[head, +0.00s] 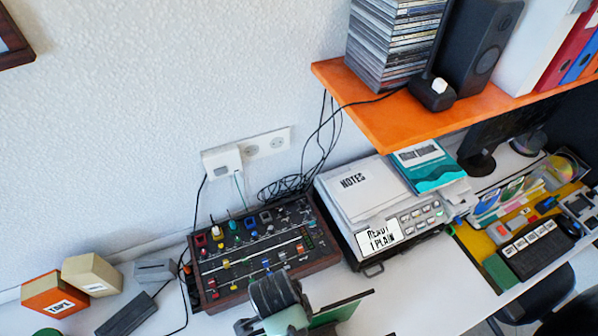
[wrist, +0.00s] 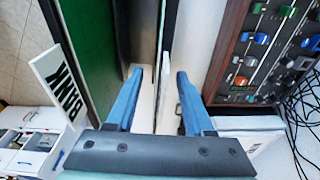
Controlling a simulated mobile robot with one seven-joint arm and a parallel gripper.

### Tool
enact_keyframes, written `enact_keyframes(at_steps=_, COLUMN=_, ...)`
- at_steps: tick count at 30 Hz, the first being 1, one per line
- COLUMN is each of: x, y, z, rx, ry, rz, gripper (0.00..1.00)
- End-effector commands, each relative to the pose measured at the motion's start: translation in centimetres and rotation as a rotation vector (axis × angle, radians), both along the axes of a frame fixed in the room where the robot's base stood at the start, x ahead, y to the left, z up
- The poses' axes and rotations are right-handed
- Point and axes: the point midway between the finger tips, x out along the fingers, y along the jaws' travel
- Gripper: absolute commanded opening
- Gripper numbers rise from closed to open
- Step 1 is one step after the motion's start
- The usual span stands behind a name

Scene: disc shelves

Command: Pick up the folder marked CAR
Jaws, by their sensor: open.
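No label reading CAR can be made out in either view. In the wrist view my gripper (wrist: 160,75) is open, its two blue fingers pointing away from the camera. Thin upright panels or folders (wrist: 162,60), pale and dark, stand edge-on between and beyond the fingers; I cannot tell whether they touch. Left of the fingers is a green panel (wrist: 82,50). A white tag (wrist: 56,82) with dark sideways lettering, ending in NK, sticks out beside it. In the head view my arm shows at the bottom centre; the fingertips are hidden there.
A knobbed mixer (head: 255,250) stands close by, right of the fingers in the wrist view (wrist: 262,50). An orange shelf (head: 400,122) overhangs the desk. Orange TAPE box (head: 54,296) stands left. Cables hang behind.

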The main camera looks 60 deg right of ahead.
Motion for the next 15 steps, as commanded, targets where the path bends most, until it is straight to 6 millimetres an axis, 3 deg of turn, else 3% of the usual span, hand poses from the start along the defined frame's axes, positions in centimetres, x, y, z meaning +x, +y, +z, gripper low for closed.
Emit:
enact_keyframes(at_steps=6, x=-0.2, y=-0.5, z=-2.3, rx=0.001, ry=0.001, rz=0.000, gripper=0.53)
enact_keyframes(at_steps=15, x=-0.2, y=-0.5, z=-2.8, rx=0.000, ry=-0.002, rz=0.000, gripper=0.53)
